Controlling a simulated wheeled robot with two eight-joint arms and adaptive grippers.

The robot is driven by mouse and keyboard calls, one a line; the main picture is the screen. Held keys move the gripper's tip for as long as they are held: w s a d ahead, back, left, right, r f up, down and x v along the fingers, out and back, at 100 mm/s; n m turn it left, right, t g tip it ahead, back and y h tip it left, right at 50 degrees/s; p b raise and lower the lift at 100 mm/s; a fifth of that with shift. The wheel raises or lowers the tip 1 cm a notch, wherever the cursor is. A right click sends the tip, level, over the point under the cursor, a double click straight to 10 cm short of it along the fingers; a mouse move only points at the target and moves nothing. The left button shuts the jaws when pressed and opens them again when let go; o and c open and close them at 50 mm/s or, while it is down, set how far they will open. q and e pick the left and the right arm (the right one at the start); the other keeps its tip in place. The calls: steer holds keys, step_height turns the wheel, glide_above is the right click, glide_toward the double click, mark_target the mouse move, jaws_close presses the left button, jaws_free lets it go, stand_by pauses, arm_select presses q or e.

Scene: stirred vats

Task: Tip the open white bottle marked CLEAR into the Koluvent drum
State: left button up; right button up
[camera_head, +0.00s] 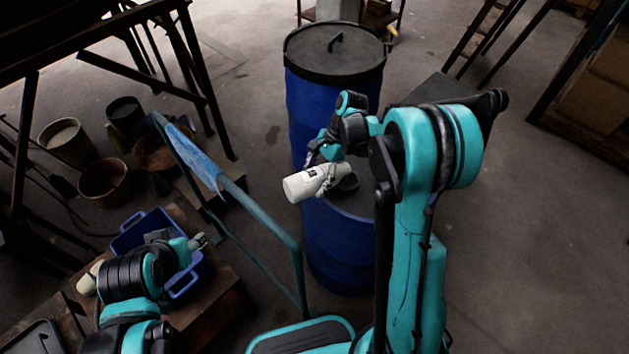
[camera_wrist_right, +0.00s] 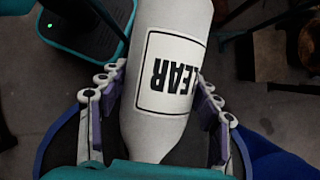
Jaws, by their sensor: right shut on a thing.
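The white bottle marked CLEAR (camera_head: 300,187) is tilted well over, close to lying flat, above the near blue drum (camera_head: 340,250). Its wide base points left and its narrower end points right, near the dark opening (camera_head: 348,183) in the drum top. In the right wrist view the bottle (camera_wrist_right: 176,70) shows its label, and its mouth is hidden. My right gripper (camera_head: 322,172) is shut around the bottle; its fingers (camera_wrist_right: 158,105) press both sides. No drum name is readable. My left gripper (camera_head: 196,243) is over the blue crate, its fingers too small to judge.
A second blue drum with a black lid (camera_head: 335,50) stands behind. A teal rail (camera_head: 240,200) runs left of the drums. A blue crate (camera_head: 128,238) and another white bottle (camera_head: 90,278) are at lower left. Several buckets stand farther left.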

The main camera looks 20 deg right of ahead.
mark_target(320, 171)
steer(key=shift+w+d+r+g+y+b, duration=0.1)
steer(key=shift+d+r+g+y+b, duration=0.25)
steer(key=shift+r+y, duration=0.65)
steer(key=shift+w+d+r+g+y+b, duration=0.15)
steer(key=shift+d+r+y+b, duration=0.35)
steer(key=shift+r+y, duration=0.45)
steer(key=shift+d+f, duration=0.1)
stand_by(1.0)
